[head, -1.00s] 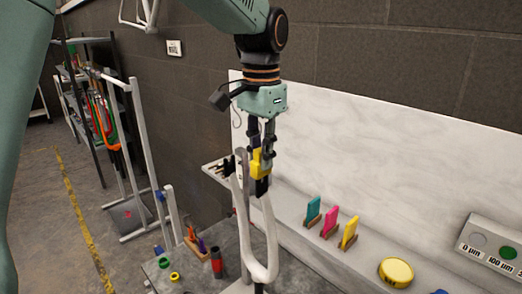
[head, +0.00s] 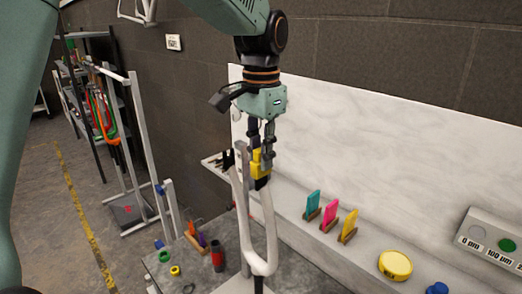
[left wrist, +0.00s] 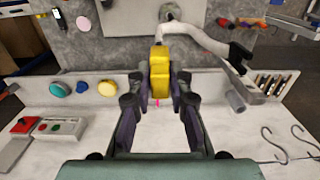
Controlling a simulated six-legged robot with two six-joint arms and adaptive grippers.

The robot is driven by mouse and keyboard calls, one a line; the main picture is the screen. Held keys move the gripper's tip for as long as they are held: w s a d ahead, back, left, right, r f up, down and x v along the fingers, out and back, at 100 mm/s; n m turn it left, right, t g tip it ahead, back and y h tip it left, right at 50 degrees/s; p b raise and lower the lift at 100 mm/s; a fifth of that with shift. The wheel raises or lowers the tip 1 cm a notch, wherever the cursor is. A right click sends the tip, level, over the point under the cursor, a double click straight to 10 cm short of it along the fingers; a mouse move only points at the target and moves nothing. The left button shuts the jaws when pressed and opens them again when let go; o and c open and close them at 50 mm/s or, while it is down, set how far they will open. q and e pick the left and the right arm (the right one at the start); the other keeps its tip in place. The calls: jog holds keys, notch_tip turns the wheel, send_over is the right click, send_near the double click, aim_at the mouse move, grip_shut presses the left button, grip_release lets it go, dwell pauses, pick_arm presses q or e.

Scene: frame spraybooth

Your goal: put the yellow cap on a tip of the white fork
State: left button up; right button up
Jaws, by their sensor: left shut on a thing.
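My left gripper (head: 266,148) is shut on the yellow cap (head: 261,164). The cap also shows between the fingers in the left wrist view (left wrist: 160,74). The white fork (head: 266,238) is a U shape standing with its tips up. The cap is at the upper end of the fork's right prong in the head view; I cannot tell whether it is around the tip or just above it. The left prong rises beside the gripper. In the left wrist view, the fork (left wrist: 205,40) passes beyond the cap, which hides part of it. My right gripper is not in view.
Teal, pink and yellow tags (head: 348,226) stand on the ledge to the right. A yellow round tub (head: 395,265) and a grey gauge box (head: 492,240) are further right. A red and black bottle (head: 217,256) stands on the bench. A white wall panel (head: 390,150) is close behind.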

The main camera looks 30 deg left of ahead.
pick_arm(q)
jog(key=shift+f, duration=0.75)
jog(key=o, duration=0.9)
notch_tip(320, 180, up, 12)
dwell(0.3)
